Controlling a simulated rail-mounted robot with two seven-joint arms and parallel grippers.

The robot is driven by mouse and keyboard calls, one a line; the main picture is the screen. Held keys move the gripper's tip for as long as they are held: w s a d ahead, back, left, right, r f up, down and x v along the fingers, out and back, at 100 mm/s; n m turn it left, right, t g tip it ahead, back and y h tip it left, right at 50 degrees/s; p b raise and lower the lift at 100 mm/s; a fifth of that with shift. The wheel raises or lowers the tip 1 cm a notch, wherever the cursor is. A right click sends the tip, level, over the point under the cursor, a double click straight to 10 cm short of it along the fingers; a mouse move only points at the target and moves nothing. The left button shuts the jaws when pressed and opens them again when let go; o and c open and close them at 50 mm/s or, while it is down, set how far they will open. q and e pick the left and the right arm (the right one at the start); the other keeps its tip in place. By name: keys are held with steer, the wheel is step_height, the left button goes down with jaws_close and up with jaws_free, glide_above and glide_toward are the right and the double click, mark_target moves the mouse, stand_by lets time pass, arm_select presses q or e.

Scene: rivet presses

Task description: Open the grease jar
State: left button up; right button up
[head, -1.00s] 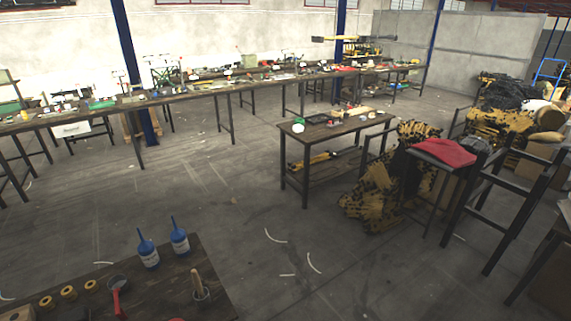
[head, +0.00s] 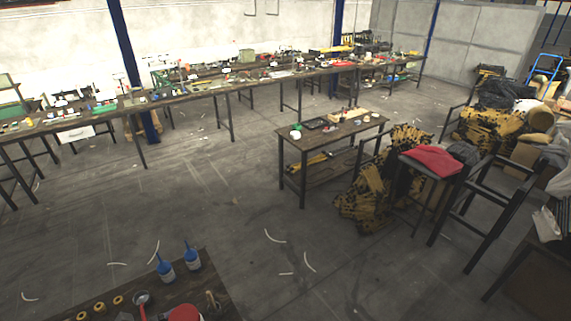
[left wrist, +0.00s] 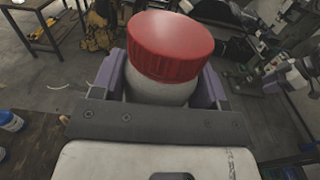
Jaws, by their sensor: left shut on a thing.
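The grease jar (left wrist: 162,90) has a white body and a wide, ribbed red lid (left wrist: 170,47). The lid sits on the jar in the left wrist view. My left gripper (left wrist: 162,84) has its purple fingers on either side of the white body, below the lid, and is shut on the jar. The lower part of the jar is hidden behind the gripper. In the head view a red round top, apparently the same lid (head: 185,313), shows at the bottom edge; the gripper cannot be made out there. My right gripper is not in view.
A dark wooden bench (head: 165,292) at the bottom left bears two blue bottles (head: 166,270), several yellow rings (head: 118,300), a pot with a red handle (head: 141,298) and a cup with a stick (head: 212,300). Open floor lies beyond, before a low table (head: 345,128).

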mark_target(181, 320)
arm_select(q)
steer(key=shift+s+r+p, duration=0.1)
steer(key=shift+r+p, duration=1.85)
steer(key=shift+r, duration=0.6)
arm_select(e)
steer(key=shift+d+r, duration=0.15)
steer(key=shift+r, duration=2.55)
arm_select(q)
steer(key=shift+d, duration=0.1)
